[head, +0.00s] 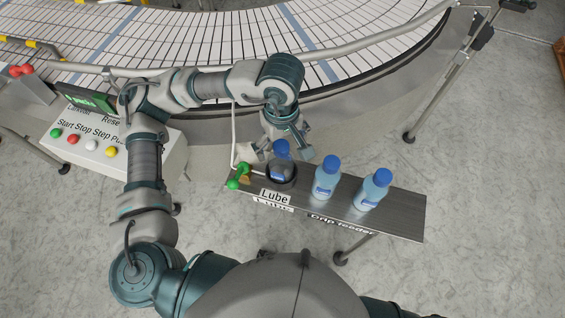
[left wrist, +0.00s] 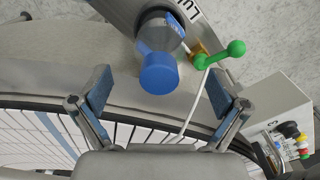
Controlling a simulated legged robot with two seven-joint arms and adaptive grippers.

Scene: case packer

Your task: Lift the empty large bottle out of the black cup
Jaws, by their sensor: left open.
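The large bottle, with a blue cap (head: 282,147), stands in the black cup (head: 283,180) on the shelf labelled "Lube". Most of its body is hidden by the cup and my gripper, so I cannot tell whether it is empty. In the left wrist view the blue cap (left wrist: 159,74) points toward me, with the dark cup (left wrist: 160,28) behind it. My left gripper (left wrist: 158,92) is open, its two fingers apart on either side of the cap and not touching it. In the head view the left gripper (head: 289,156) is at the bottle, on its conveyor side. My right gripper is not in view.
Two blue-capped bottles (head: 326,178) (head: 373,190) stand on the drip feeder shelf (head: 408,215), right of the cup. A green-knobbed valve (head: 238,176) is close on the cup's left. The curved conveyor (head: 350,50) lies behind, and a button panel (head: 95,140) stands at left.

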